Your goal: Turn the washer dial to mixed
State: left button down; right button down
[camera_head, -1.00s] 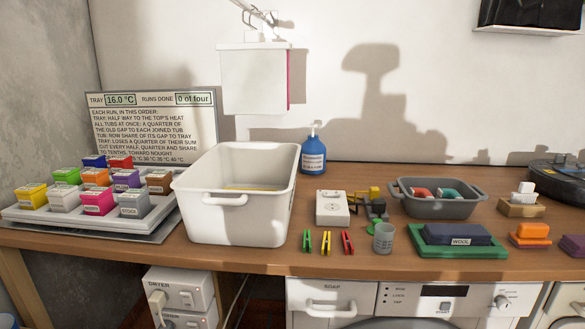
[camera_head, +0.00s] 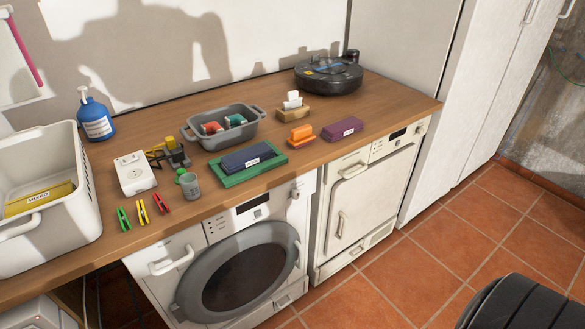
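The white front-loading washer (camera_head: 178,291) stands under the wooden counter. Its round door (camera_head: 240,268) has a grey ring and dark glass and looks shut. The control panel has a dark display (camera_head: 253,203) with a small button below it. The dial (camera_head: 297,192) is a small white knob near the panel's right end, close under the counter edge. Its pointer and setting labels are too small to read. Neither of my grippers is in view, and nothing touches the dial.
A second white appliance (camera_head: 372,190) stands right of the washer. The counter (camera_head: 330,152) holds a white tub (camera_head: 85,218), coloured clips, a cup (camera_head: 190,187), a green tray (camera_head: 231,180), a grey basket (camera_head: 250,136) and a black round device (camera_head: 328,76).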

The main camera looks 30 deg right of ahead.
aim_at(295, 195)
jog(key=z, duration=1.1)
jog(key=l, duration=0.15)
